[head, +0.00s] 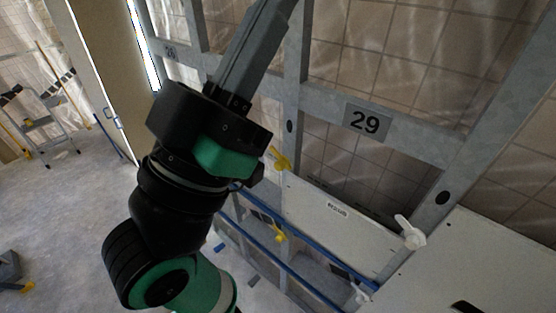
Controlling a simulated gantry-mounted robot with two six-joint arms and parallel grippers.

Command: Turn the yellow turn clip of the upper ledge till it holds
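The upper yellow turn clip (281,159) sits at the top left corner of a white labelled panel (330,222), just right of my black and green arm. A second yellow turn clip (279,233) is lower, by the blue rails. An upper blue ledge (305,247) runs down to the right along the panel's lower edge; its left end is behind my arm. I cannot tell exactly how either clip is turned or whether it touches the panel. My arm fills the left middle of the view. No gripper fingers show, so neither gripper can be seen on a clip.
A grey metal frame with a plate marked 29 (366,121) stands before a tiled wall. White clips (410,232) sit on the right post. A lower blue rail (262,261) runs below. Another white panel (470,262) is at right. Bare floor (60,215) and a stepladder (38,130) are left.

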